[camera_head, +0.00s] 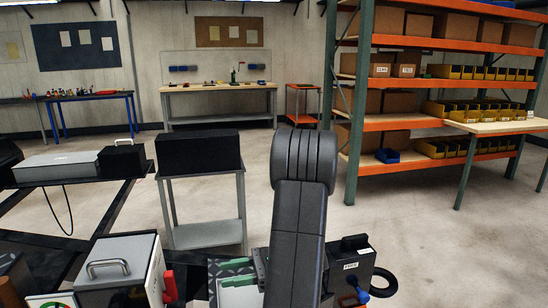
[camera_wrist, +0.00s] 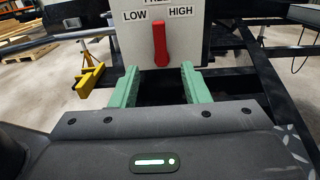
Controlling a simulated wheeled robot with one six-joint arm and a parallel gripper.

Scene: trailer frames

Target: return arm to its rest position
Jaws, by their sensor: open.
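My gripper (camera_wrist: 160,80) is open, its two green fingers apart with nothing between them. In the wrist view a red lever (camera_wrist: 159,44) hangs upright beyond the fingertips, on a pale panel (camera_wrist: 195,40) marked LOW and HIGH; a word above is partly cut off. In the head view my dark arm reaches down the lower middle, and the green fingers (camera_head: 241,276) show left of it. The red lever (camera_head: 170,287) is on the right side of a grey box (camera_head: 118,270) with a handle, left of and apart from the fingers.
A grey stand (camera_head: 208,234) carries a black box (camera_head: 198,153) ahead. A dark trailer frame (camera_head: 105,217) runs along the left. Orange shelving (camera_head: 400,124) with boxes and bins stands at the back right. Open floor (camera_head: 420,215) lies to the right. A yellow stand (camera_wrist: 90,75) is left in the wrist view.

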